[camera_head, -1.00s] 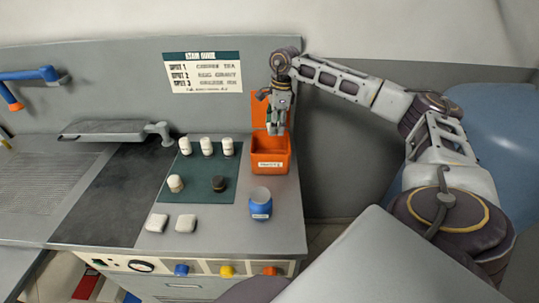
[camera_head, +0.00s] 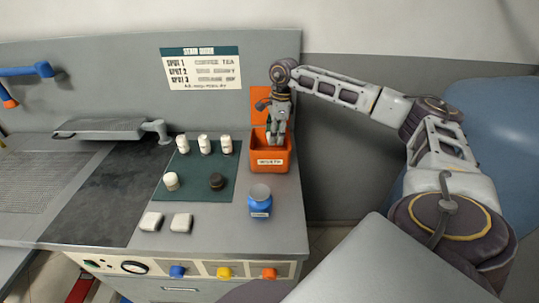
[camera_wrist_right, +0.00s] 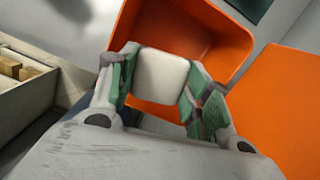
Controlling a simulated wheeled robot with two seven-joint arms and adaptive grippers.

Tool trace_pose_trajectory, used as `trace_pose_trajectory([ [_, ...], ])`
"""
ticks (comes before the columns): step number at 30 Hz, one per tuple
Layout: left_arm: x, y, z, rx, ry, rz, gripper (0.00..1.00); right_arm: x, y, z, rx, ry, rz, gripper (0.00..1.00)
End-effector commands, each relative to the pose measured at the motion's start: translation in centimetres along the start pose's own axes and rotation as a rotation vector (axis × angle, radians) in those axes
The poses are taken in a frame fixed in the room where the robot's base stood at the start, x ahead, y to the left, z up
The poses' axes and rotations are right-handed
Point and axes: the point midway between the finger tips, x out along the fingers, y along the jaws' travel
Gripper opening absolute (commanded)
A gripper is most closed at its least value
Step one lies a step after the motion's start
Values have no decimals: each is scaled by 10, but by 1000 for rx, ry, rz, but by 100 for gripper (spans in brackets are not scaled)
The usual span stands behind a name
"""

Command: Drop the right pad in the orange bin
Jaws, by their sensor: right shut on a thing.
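In the head view, the orange bin (camera_head: 256,168) stands at the back right of the counter. My right gripper (camera_head: 275,142) points down into its mouth. In the right wrist view, my right gripper (camera_wrist_right: 158,84) is shut on a white pad (camera_wrist_right: 162,76), held between its green-lined fingers. The orange bin's inside (camera_wrist_right: 215,50) shows behind and around the pad; I cannot tell whether the pad touches it. Two more white pads, a left one (camera_head: 151,221) and a right one (camera_head: 181,221), lie on the counter's front. My left gripper is out of view.
A blue jar (camera_head: 260,205) stands in front of the bin. A metal arm board (camera_head: 105,129) stands at the back left.

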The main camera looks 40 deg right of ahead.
Motion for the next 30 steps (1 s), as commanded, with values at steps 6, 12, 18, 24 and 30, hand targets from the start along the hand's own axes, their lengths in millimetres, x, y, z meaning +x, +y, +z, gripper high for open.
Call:
trace_pose_trajectory([
  [6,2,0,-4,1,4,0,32,2,0,0,0,0,-1,23],
  [12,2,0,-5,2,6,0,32,2,0,0,0,0,0,23],
  [18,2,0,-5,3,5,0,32,2,0,0,0,0,0,73],
  [24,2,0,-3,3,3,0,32,2,0,0,0,0,0,74],
  [30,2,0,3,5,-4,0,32,1,0,0,0,0,0,74],
])
